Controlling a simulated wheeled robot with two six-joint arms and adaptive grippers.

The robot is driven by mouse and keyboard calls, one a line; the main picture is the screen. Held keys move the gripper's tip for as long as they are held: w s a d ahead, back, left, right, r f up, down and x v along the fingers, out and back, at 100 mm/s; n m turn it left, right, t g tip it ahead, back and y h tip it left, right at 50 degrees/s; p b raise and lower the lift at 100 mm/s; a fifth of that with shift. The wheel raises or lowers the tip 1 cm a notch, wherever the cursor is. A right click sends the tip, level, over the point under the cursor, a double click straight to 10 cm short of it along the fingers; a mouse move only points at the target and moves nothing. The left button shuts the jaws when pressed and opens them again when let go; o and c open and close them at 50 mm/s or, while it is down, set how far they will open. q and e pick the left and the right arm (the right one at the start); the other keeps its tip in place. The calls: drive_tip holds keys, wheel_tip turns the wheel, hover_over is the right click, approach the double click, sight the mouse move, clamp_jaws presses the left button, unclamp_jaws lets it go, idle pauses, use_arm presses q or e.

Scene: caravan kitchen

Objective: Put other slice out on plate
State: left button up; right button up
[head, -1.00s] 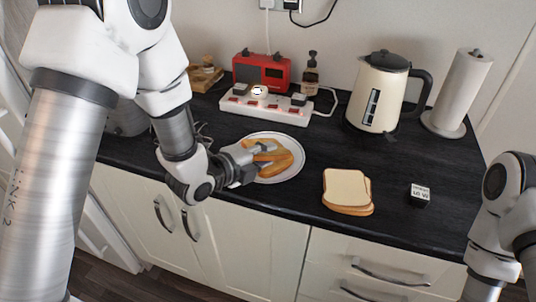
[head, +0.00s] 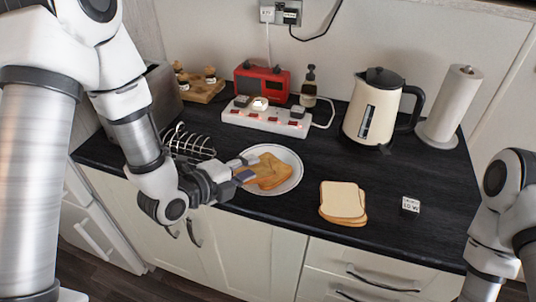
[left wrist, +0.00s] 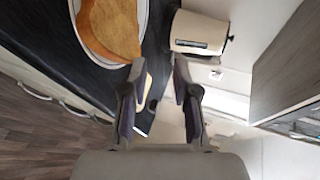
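Browned toast (head: 268,172) lies on the white plate (head: 296,172) on the counter. It appears to be overlapping slices, but I cannot count them surely. The left wrist view shows the toast (left wrist: 112,28) and the plate rim (left wrist: 82,48) at the upper left. My left gripper (head: 245,168) is at the plate's left edge, beside the toast. In the left wrist view its fingers (left wrist: 158,95) are apart with nothing held between them. My right arm shows at the right edge, but its gripper is out of view.
Pale bread slices (head: 342,202) are stacked right of the plate, with a small white-topped cube (head: 411,205) beyond. A toast rack (head: 190,143) stands left, near my arm. A power strip (head: 265,120), red radio (head: 262,82), kettle (head: 375,108) and paper roll (head: 452,100) line the back.

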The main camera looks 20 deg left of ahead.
use_arm(q)
wheel_tip(320, 180, up, 4)
drive_tip(key=s+p, duration=0.1)
drive_tip(key=p, duration=0.6)
use_arm(e)
wheel_tip(320, 180, up, 8)
use_arm(q)
drive_tip(key=s+f+n+g+y+b, duration=0.1)
drive_tip(key=s+f+g+b, duration=0.1)
drive_tip(key=s+f, duration=0.35)
drive_tip(key=s+a+f+n+g+y+b, duration=0.1)
drive_tip(key=s+f+n+g+b, duration=0.1)
drive_tip(key=f, duration=0.7)
drive_tip(key=s+f+n+g+b, duration=0.1)
drive_tip(key=s+f+g, duration=0.15)
drive_tip(key=f, duration=0.55)
drive_tip(key=s+a+f+n+g+y, duration=0.2)
drive_tip(key=s+f+n+g, duration=0.1)
drive_tip(key=s+n, duration=0.4)
drive_tip(key=s+a+f+n+g+y, duration=0.1)
drive_tip(key=s+a+f+n+g, duration=0.2)
drive_tip(key=n, duration=0.9)
drive_tip(key=s+f+b, duration=0.1)
drive_tip(key=s, duration=0.2)
drive_tip(key=shift+s+f+n+y, duration=0.3)
drive_tip(key=shift+s+f+y, duration=0.1)
use_arm(e)
wheel_tip(320, 180, down, 5)
drive_tip(key=shift+f, duration=0.1)
